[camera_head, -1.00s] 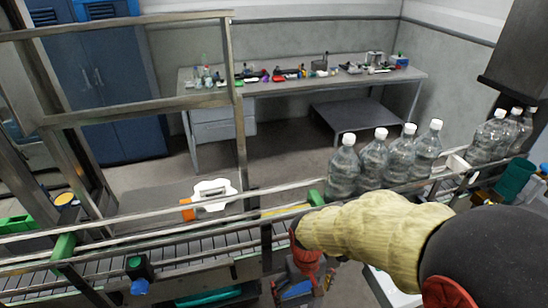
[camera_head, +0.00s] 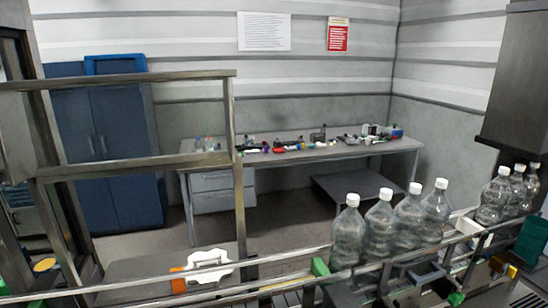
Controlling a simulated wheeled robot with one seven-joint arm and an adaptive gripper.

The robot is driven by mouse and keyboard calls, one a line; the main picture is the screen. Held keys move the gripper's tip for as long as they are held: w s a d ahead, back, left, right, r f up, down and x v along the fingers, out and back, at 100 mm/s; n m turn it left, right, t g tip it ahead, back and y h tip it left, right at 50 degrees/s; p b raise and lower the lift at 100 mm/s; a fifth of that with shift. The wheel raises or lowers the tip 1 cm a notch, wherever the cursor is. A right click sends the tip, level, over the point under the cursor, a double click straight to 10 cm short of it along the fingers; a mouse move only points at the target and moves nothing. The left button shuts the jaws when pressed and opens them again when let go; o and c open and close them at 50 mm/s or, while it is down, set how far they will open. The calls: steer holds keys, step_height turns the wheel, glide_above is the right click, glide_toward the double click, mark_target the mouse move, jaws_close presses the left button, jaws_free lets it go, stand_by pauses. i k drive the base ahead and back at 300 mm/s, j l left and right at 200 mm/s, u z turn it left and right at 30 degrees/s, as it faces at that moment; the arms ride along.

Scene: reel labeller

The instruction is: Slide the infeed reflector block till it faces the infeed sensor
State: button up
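I cannot pick out the infeed reflector block or the infeed sensor with certainty. A white piece (camera_head: 208,263) with an orange end (camera_head: 178,281) shows just behind the conveyor rail at lower left. Small yellow and dark parts (camera_head: 503,266) are on the near side of the conveyor at lower right. My gripper is out of view.
Several clear bottles with white caps (camera_head: 380,227) stand on the conveyor, with more (camera_head: 494,195) farther right. A metal frame (camera_head: 130,165) rises at left. Behind are a cluttered workbench (camera_head: 300,146), a blue cabinet (camera_head: 105,150) and a dark hanging housing (camera_head: 515,80).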

mark_target(179, 286)
steer(key=u, duration=1.25)
